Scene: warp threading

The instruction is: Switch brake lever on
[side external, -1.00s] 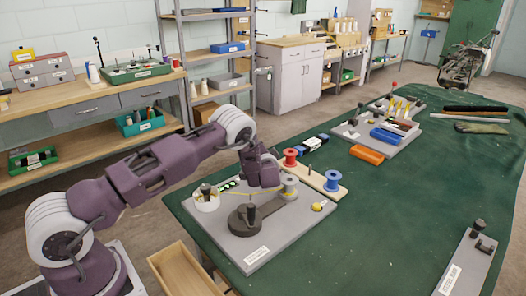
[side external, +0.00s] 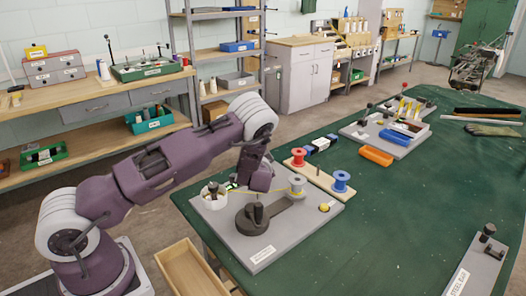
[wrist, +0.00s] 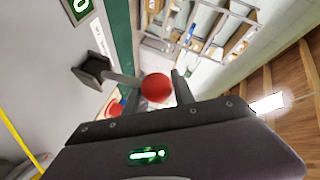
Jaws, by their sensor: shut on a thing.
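The brake lever shows in the wrist view as a red ball knob (wrist: 156,88) on a thin grey rod (wrist: 122,78), which rises from a dark square base (wrist: 92,68). My gripper (wrist: 168,90) is shut on the lever at its red knob; the knob partly covers the fingers. In the side external view my gripper (side external: 240,185) is low over the back of the grey board (side external: 285,222), just right of the white cup (side external: 214,196). The lever and fingertips are hidden there by my own wrist.
A yellow thread (wrist: 20,150) runs near the gripper, from the white cup toward a silver spool (side external: 297,185). A dark round base with an arm (side external: 254,217) stands at the front of the board. Red (side external: 298,157) and blue (side external: 340,181) spools stand behind.

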